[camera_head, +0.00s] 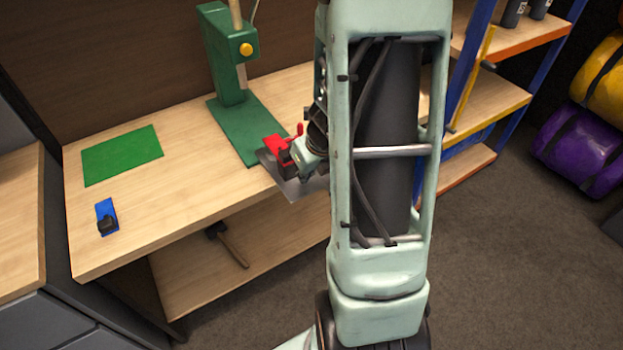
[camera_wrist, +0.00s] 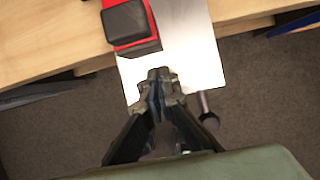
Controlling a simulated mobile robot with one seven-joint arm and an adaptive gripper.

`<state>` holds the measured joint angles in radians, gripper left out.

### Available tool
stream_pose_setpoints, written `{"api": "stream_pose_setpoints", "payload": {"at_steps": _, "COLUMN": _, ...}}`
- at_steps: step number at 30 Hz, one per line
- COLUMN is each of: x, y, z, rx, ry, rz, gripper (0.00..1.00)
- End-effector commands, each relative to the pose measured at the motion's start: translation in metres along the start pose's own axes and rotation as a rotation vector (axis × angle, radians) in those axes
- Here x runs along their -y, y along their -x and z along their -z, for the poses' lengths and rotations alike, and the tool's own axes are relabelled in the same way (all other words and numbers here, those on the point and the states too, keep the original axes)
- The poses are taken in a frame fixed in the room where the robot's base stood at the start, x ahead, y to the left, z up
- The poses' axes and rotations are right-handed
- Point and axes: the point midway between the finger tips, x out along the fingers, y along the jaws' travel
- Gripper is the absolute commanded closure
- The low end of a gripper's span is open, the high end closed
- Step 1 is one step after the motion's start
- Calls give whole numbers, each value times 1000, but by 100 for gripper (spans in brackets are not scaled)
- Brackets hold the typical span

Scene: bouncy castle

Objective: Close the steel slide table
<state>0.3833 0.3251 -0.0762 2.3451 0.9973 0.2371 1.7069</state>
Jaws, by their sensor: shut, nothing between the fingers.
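The steel slide table (camera_head: 299,193) is a flat grey plate at the base of the green press (camera_head: 236,95). It juts out past the front edge of the workbench. In the wrist view the plate (camera_wrist: 192,45) overhangs the dark floor. A red block with a black top (camera_wrist: 128,22) sits on it; the red part also shows in the head view (camera_head: 274,146). My gripper (camera_wrist: 159,76) is shut and empty, with its tips over the plate's outer end; contact cannot be told. In the head view my arm hides part of the plate.
On the workbench (camera_head: 185,210) lie a green mat (camera_head: 122,155) and a blue item with a black part (camera_head: 107,217). A hammer (camera_head: 231,249) lies on the lower shelf. A dark knob (camera_wrist: 209,120) shows beside the plate. Shelving (camera_head: 490,97) stands right; floor in front is clear.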

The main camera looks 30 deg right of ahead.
Motion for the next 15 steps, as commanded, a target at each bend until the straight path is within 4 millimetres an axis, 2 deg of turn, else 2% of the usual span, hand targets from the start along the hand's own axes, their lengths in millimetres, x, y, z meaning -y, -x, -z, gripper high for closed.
{"api": "stream_pose_setpoints", "payload": {"at_steps": 6, "x": -1, "y": -5, "z": -15, "rx": -1, "ry": 1, "rz": -1, "gripper": 100}}
{"api": "stream_pose_setpoints", "payload": {"at_steps": 15, "x": 0, "y": -6, "z": -17, "rx": -1, "ry": 1, "rz": 0, "gripper": 100}}
